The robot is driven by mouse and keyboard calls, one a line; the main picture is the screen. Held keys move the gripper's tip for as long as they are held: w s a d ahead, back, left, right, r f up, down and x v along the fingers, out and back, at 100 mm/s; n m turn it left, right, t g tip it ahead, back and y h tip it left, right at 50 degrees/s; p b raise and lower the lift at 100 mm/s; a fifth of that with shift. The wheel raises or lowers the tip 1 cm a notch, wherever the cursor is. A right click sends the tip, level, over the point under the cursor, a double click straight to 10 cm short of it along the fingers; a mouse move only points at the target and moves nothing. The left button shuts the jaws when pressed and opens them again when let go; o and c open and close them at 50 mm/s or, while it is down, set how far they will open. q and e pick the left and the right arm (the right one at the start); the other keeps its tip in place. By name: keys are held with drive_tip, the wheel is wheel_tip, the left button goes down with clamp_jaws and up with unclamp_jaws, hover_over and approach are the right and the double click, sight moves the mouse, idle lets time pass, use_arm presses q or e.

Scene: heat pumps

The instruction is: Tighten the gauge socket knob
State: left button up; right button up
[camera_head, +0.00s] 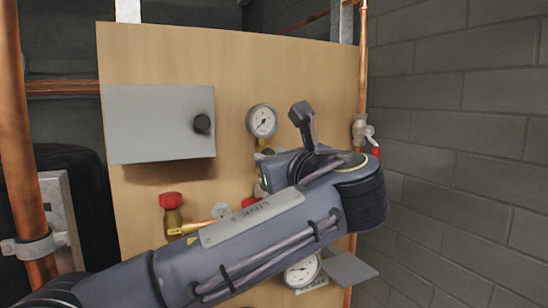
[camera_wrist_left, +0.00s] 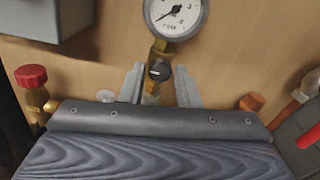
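The upper pressure gauge (camera_head: 262,121) has a white dial and hangs on the wooden panel; it also shows at the top of the left wrist view (camera_wrist_left: 174,14). Below it is a brass socket (camera_wrist_left: 158,50) with a round dark knob (camera_wrist_left: 159,70) bearing a light mark. My left gripper (camera_wrist_left: 160,76) points at the panel with its two grey fingers apart, one on each side of the knob. I see gaps between knob and fingers; the depth between them is hard to judge. In the head view my left arm hides the knob. My right gripper is not in view.
A grey box (camera_head: 160,123) with a black knob juts from the panel at upper left. A red-capped brass valve (camera_head: 171,211) stands left of my arm. A lower gauge (camera_head: 302,272) is partly behind it. A copper pipe and red-handled valve (camera_head: 365,134) run along the right edge.

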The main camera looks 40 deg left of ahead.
use_arm(q)
drive_tip(key=o, duration=0.3)
drive_tip(key=shift+d, duration=0.1)
drive_tip(key=b+v, duration=0.1)
drive_tip(key=v, duration=0.6)
drive_tip(key=shift+s+d, duration=0.2)
drive_tip(key=shift+d, duration=0.05)
idle(0.3)
